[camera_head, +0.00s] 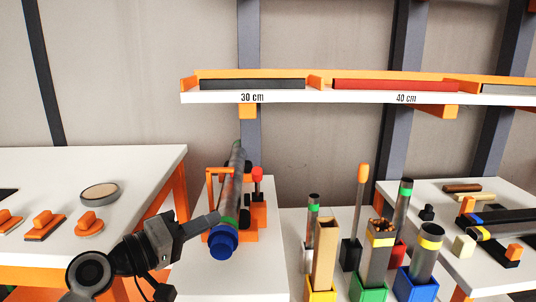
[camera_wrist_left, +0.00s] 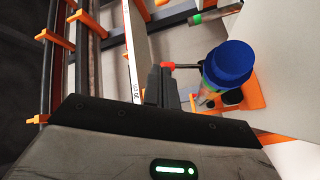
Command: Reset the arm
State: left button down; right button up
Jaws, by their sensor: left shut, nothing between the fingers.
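My left gripper (camera_head: 212,219) comes in from the lower left in the head view. It is shut and empty, with its fingertips close to a dark tube with a blue end cap (camera_head: 223,242) and a green band. The tube lies tilted in an orange holder (camera_head: 213,188) on a white table. In the left wrist view the shut fingers (camera_wrist_left: 158,86) point away, and the blue cap (camera_wrist_left: 230,62) is just right of them. I cannot tell whether the fingers touch the tube. My right gripper is not in view.
A wall shelf (camera_head: 320,96) marked 30 cm and 40 cm runs across the back. Several coloured bins (camera_head: 369,291) with upright tubes stand at the right. White tables (camera_head: 130,165) flank both sides, with orange-handled tools (camera_head: 43,225) on the left one.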

pick_arm(q)
jog(key=s+a+f+y+p, duration=0.1)
jog(key=s+f+y, duration=0.25)
jog(key=f, duration=0.45)
jog(key=s+f+y+p, duration=0.25)
jog(key=s+f, duration=0.25)
jog(key=f, duration=0.3)
jog(key=s+f+m+y, duration=0.2)
jog(key=s+f, duration=0.1)
jog(key=s, duration=0.4)
jog(key=s+a+f+m+g+y+p, duration=0.1)
jog(key=s+f+m+y, duration=0.1)
jog(key=s, duration=0.5)
jog(key=shift+a+f+g, duration=0.25)
jog(key=shift+f+g, duration=0.05)
jog(key=shift+f, duration=0.6)
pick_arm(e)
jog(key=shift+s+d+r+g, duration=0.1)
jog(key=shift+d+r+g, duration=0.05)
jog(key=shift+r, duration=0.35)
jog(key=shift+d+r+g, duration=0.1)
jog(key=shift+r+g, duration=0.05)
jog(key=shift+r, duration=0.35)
pick_arm(q)
jog(key=shift+s, duration=0.1)
